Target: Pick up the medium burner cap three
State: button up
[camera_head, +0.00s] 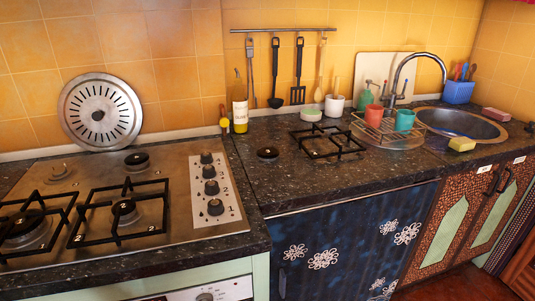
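A round black burner cap (268,153) lies by itself on the dark speckled countertop (290,190), to the right of the steel stove. Other black burner caps sit on the stove: one at the back (137,159), one under the middle grate (124,207) and one under the left grate (22,223). The back left burner (60,171) shows a bare metal top with no black cap. I cannot tell from any marking which cap is number three. My gripper is not in view.
A black grate (327,144) lies on the counter right of the loose cap. A yellow bottle (240,111) stands behind it. Stove knobs (210,187) are to its left. A dish rack (388,130) and sink (462,123) are farther right. The counter in front is clear.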

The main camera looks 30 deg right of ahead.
aim_at(266, 154)
jog(key=l+u, duration=0.15)
jog(key=l, duration=0.6)
jog(key=k+l+u, duration=0.1)
jog(key=l, duration=0.65)
jog(key=k+l+u, duration=0.15)
jog(key=l, duration=0.65)
jog(key=i, duration=1.05)
